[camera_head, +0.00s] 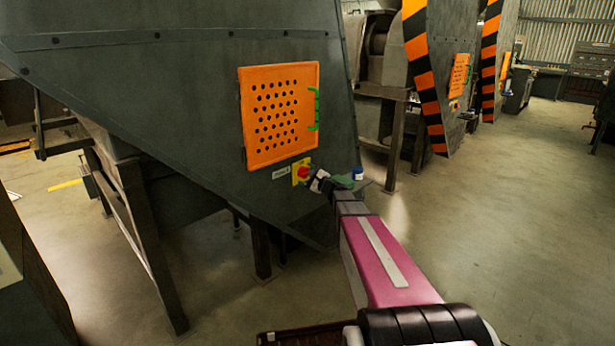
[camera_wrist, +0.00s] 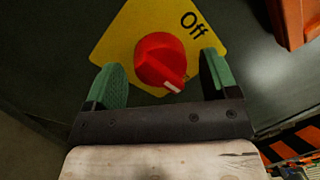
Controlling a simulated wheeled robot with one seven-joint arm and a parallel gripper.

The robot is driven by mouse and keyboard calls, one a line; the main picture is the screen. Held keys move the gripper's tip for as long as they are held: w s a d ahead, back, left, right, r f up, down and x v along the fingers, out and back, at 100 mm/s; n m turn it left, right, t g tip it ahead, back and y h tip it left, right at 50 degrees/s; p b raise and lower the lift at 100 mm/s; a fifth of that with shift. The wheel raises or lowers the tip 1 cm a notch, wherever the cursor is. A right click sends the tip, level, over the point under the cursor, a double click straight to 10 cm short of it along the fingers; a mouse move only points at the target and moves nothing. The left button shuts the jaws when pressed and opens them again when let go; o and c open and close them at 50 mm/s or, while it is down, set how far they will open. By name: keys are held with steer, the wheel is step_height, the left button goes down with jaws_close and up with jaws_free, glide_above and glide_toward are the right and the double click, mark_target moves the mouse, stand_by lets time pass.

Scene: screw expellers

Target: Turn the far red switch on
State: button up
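A red rotary switch (camera_wrist: 160,60) sits on a yellow plate (camera_wrist: 112,45) marked "Off" in the wrist view. A white mark on the knob points to the lower right, away from the word "Off". In the head view the red switch (camera_head: 303,173) is below an orange perforated panel on the nearest machine. My gripper (camera_wrist: 163,66) is open, with one green finger on each side of the knob and a small gap showing on both sides. In the head view my gripper (camera_head: 322,182) is just right of the switch and partly covers its plate.
The orange panel (camera_head: 281,115) with a green handle (camera_head: 315,110) is above the switch. A similar machine with an orange panel (camera_head: 459,76) and black-orange striped edge (camera_head: 421,75) stands farther back. A white label (camera_head: 281,174) is left of the switch. Open floor (camera_head: 500,220) lies to the right.

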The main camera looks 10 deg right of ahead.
steer(key=v, duration=1)
steer(key=shift+s+d, duration=0.25)
steer(key=shift+s, duration=0.05)
steer(key=s+a+f+n+g+h, duration=0.1)
steer(key=s+a+f+n+g, duration=0.9)
steer(key=s, duration=0.3)
steer(key=s+d+f+n+g+h, duration=0.1)
steer(key=s+f+n+g+h, duration=0.1)
steer(key=s+n+h, duration=0.2)
steer(key=s+d+f+n+g+h, duration=0.2)
steer(key=s+h, duration=0.4)
steer(key=s, duration=0.5)
steer(key=shift+d+f+n+g, duration=0.15)
steer(key=shift+f+n+g, duration=0.65)
steer(key=shift+n, duration=0.1)
steer(key=shift+s, duration=0.1)
